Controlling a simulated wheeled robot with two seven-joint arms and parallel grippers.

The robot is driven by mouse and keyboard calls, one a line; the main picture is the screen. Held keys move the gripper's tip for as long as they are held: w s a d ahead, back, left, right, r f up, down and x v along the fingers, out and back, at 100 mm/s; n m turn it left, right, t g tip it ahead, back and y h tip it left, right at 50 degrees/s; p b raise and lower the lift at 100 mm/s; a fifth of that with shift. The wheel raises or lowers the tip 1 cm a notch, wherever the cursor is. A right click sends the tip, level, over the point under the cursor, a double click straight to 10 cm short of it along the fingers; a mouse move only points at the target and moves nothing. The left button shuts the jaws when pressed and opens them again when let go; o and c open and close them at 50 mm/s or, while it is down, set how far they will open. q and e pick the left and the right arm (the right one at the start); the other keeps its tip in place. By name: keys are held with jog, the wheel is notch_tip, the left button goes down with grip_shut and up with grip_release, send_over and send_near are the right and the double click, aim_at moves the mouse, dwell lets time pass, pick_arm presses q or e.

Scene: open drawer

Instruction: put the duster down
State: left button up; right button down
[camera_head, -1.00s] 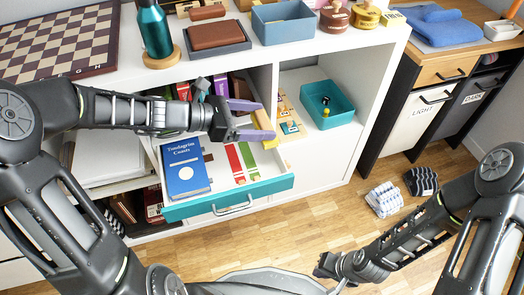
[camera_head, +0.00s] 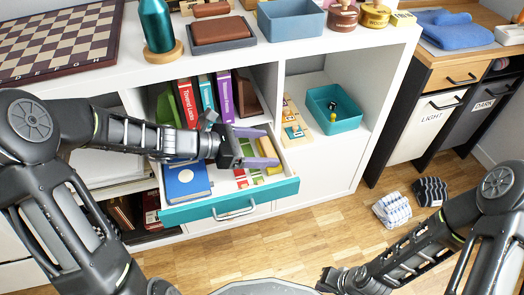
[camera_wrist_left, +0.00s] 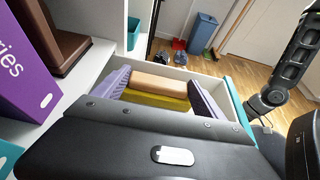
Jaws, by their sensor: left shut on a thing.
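The duster (camera_head: 268,150), a block with a tan side and a yellow side, is between the purple fingers of my left gripper (camera_head: 262,147). It also shows in the left wrist view (camera_wrist_left: 160,84), with a finger against each end. The open drawer (camera_head: 188,213) with a teal front is below the gripper. The duster is over or in the drawer's right part; contact with the bottom cannot be told. My right gripper (camera_head: 328,281) is low over the floor, away from the drawer, its fingers not clear.
A blue book (camera_head: 186,184) lies in the drawer's left part, partly under my left arm. Red and green items (camera_head: 243,176) lie beside the duster. A teal bin (camera_head: 334,108) stands in the compartment at right. Upright binders (camera_head: 205,95) stand behind the drawer.

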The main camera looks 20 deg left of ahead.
pick_arm(q)
jog(key=shift+f, duration=0.1)
jog(key=o, duration=1.5)
jog(key=shift+a+r, duration=0.1)
jog(key=shift+r, duration=0.15)
jog(key=p+v, duration=0.5)
jog(key=v, duration=0.6)
jog(key=shift+s+r, duration=0.1)
jog(key=shift+s+a, duration=0.2)
jog(key=shift+a, duration=0.05)
